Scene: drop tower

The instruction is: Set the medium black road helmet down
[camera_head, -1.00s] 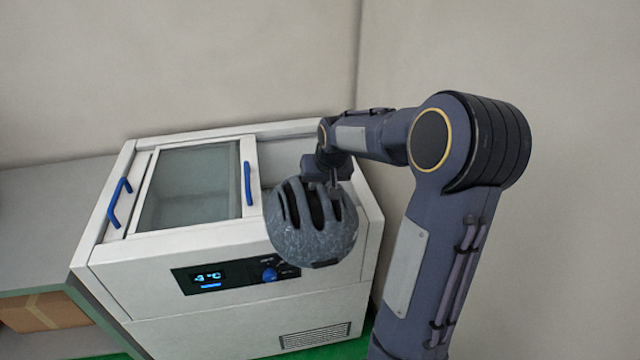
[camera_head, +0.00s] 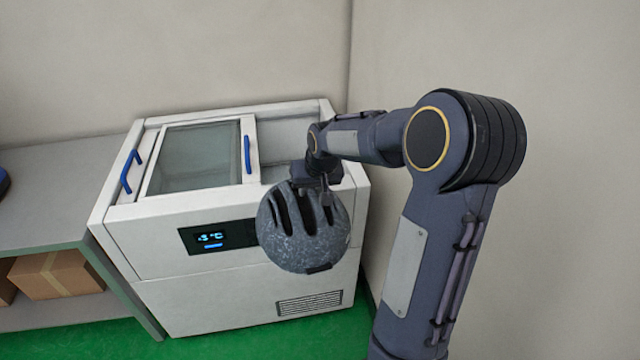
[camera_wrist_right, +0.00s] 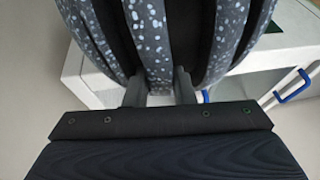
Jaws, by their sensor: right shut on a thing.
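The helmet (camera_head: 303,240) is dark grey-black with pale speckles and long vents. My right gripper (camera_head: 322,190) is shut on it at its upper edge and holds it in the air, in front of the right part of the white freezer. In the right wrist view the helmet (camera_wrist_right: 215,38) fills the upper middle, and the fingers of my right gripper (camera_wrist_right: 160,88) close on one rib between two vents. The helmet hides part of the freezer's front panel. My left gripper is not in view.
The white chest freezer (camera_head: 165,285) has a sliding glass lid (camera_head: 195,156) with blue handles, and its right part is open. A grey shelf (camera_head: 60,205) with cardboard boxes (camera_head: 58,275) stands to the left. Green floor (camera_head: 235,338) shows in front; walls stand behind and right.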

